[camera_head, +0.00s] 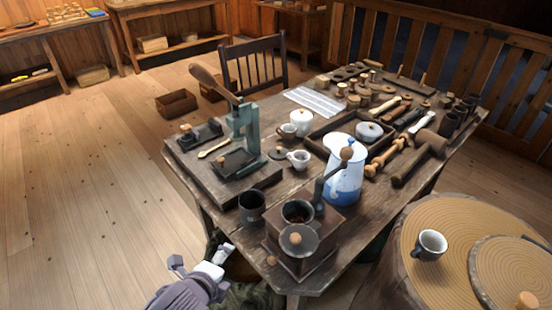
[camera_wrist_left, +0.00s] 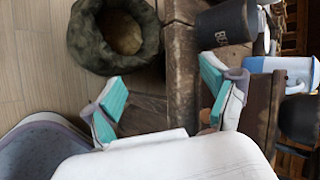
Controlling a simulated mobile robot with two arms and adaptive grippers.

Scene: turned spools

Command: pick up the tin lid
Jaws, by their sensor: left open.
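A small dark round lid with a knob (camera_head: 279,153) lies on the workbench beside a white cup in the head view; it may be the tin lid, but it is too small to be sure. My left gripper (camera_head: 201,258) is open and empty, low off the bench's near left corner, well short of that lid. In the left wrist view its teal-padded fingers (camera_wrist_left: 165,99) stand apart with nothing held between them. No lid can be made out clearly in the wrist view. My right gripper is not in view.
A coffee grinder (camera_head: 303,240), a dark mug (camera_head: 252,208) and a blue-white jug (camera_head: 343,172) stand near the bench's front. A green press (camera_head: 245,130) rises at left. A dark fabric bin (camera_wrist_left: 78,40) stands on the floor. The floor at left is free.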

